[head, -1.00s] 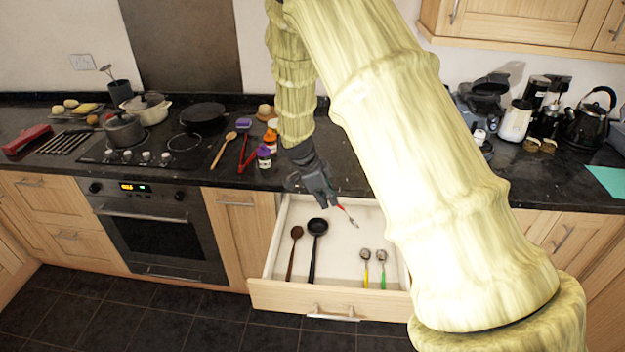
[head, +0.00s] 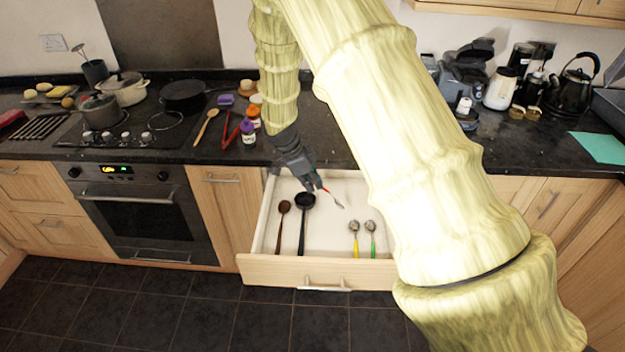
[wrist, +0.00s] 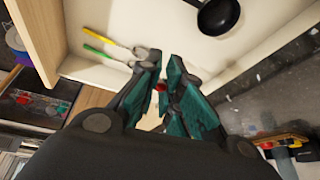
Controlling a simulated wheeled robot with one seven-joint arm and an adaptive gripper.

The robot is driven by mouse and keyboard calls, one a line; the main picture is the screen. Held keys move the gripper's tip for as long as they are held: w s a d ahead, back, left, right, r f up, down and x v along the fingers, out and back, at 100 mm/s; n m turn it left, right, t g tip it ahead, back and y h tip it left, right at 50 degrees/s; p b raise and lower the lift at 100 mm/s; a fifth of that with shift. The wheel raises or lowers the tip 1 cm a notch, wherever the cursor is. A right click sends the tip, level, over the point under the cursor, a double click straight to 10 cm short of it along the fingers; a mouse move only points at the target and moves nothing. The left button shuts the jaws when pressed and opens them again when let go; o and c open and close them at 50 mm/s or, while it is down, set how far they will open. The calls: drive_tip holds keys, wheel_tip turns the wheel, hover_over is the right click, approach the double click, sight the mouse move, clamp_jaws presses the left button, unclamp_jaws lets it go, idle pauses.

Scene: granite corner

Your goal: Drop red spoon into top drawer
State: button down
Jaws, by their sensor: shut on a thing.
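The red spoon (head: 326,190) has a red handle and a metal bowl. My gripper (head: 318,186) is shut on its handle, and the bowl points down and right over the open top drawer (head: 285,268). In the wrist view, a small red bit of the spoon (wrist: 161,87) shows between the dark teal fingers (wrist: 166,72); the rest is hidden. The drawer is pulled well out, with a pale interior. It holds a brown wooden spoon (head: 281,222), a black ladle (head: 302,222), and spoons with yellow (head: 356,245) and green (head: 373,245) handles.
The dark counter runs behind the drawer. Red tongs (head: 230,135), a wooden spoon (head: 207,125) and jars (head: 248,132) stand or lie on it near my arm. The oven (head: 145,210) is at left. The drawer's centre between ladle and yellow-handled spoon is bare.

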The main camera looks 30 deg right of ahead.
drive_tip(key=shift+w+f, duration=0.15)
drive_tip(key=c, duration=1.5)
unclamp_jaws()
drive_tip(key=s+v, duration=0.1)
drive_tip(key=v, duration=1.1)
drive_tip(key=shift+w, duration=0.45)
